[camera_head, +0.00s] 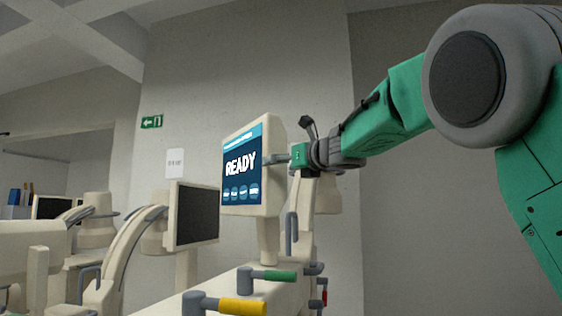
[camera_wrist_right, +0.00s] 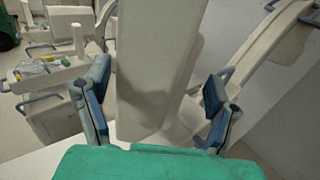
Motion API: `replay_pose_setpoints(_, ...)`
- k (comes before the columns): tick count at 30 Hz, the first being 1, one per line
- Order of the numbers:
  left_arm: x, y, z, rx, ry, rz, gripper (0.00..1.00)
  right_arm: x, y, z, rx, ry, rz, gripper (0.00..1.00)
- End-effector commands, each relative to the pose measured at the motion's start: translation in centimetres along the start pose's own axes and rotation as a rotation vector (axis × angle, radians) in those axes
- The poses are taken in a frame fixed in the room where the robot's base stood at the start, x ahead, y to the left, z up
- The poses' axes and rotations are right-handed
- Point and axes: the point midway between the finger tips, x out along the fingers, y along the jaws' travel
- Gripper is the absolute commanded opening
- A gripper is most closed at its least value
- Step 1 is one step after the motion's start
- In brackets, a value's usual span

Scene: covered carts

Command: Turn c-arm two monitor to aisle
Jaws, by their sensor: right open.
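A cream monitor (camera_head: 241,170) with a lit blue "READY" screen stands on a post in the middle of the head view, its screen facing left and toward me. My right gripper (camera_head: 274,160) is at its right side edge. In the right wrist view my right gripper (camera_wrist_right: 157,108) is open, its two dark blue pads apart, with the cream monitor housing (camera_wrist_right: 155,65) between them. Whether the pads touch it cannot be told. A dark-screen monitor (camera_head: 197,214) stands to the left and lower. No readable label shows which is c-arm two. My left gripper is not in view.
A cream cart with green (camera_head: 272,276) and yellow (camera_head: 242,306) handles is below the lit monitor. Curved cream C-arms (camera_head: 125,255) fill the left. Another dark monitor (camera_head: 52,207) is far left.

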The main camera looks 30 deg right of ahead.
Motion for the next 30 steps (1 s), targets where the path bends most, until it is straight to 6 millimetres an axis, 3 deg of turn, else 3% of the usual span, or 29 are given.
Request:
replay_pose_setpoints(6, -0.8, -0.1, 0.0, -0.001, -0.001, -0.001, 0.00, 2.0, -0.8, -0.2, 0.005, 0.000, -0.001, 0.77)
replay_pose_setpoints(15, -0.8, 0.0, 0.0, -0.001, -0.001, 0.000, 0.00, 1.9, -1.3, -0.3, 0.008, -0.001, -0.001, 0.77)
replay_pose_setpoints(17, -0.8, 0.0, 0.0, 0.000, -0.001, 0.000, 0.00, 1.9, -1.2, -0.3, 0.007, -0.001, -0.002, 0.57)
replay_pose_setpoints(21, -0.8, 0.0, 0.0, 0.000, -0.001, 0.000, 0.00, 2.0, -1.1, -0.2, 0.007, -0.001, -0.005, 0.08)
replay_pose_setpoints(22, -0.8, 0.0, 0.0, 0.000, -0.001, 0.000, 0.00, 2.0, -1.1, -0.2, 0.007, -0.001, -0.006, 0.03)
replay_pose_setpoints(30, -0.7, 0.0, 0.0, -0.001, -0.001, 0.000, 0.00, 2.0, -1.3, -0.2, 0.005, -0.001, -0.005, 0.03)
